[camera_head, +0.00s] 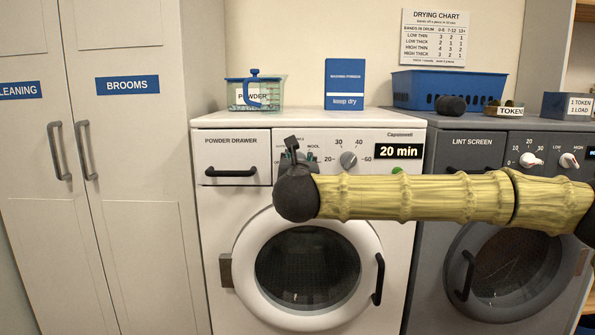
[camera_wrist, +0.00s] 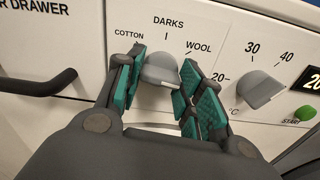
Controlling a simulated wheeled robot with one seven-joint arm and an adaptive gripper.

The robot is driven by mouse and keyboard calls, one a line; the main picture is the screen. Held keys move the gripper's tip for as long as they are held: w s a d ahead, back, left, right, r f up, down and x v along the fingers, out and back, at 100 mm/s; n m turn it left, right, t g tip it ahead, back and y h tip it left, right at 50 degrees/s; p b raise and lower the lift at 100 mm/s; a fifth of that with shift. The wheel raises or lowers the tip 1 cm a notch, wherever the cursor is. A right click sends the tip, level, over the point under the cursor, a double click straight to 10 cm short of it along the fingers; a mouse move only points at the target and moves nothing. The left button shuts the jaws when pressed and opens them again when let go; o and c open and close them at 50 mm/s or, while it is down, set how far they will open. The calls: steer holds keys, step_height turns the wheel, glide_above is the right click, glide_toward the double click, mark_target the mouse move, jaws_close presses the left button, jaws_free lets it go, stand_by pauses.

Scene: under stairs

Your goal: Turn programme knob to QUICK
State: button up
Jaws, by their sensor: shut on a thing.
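The grey programme knob (camera_wrist: 160,70) is on the white washer's panel, with COTTON, DARKS and WOOL marked around its upper side in the wrist view. My gripper (camera_wrist: 163,78) is shut on it, with one green-padded finger at each side. I cannot make out the knob's pointer or a QUICK mark; the lower part of the dial is hidden behind my fingers. In the head view my gripper (camera_head: 291,146) and wrist cover most of the knob. The washer's display (camera_head: 398,151) reads 20 min.
The grey temperature knob (camera_head: 349,160) is close to the right, with a green start button (camera_head: 397,170) beyond it. The powder drawer handle (camera_head: 230,173) sticks out to the left. The round washer door (camera_head: 308,268) is below, and the grey dryer (camera_head: 480,215) stands to the right.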

steer(key=shift+f+m, duration=0.1)
steer(key=shift+m, duration=0.3)
steer(key=o, duration=1)
steer(key=s, duration=1.2)
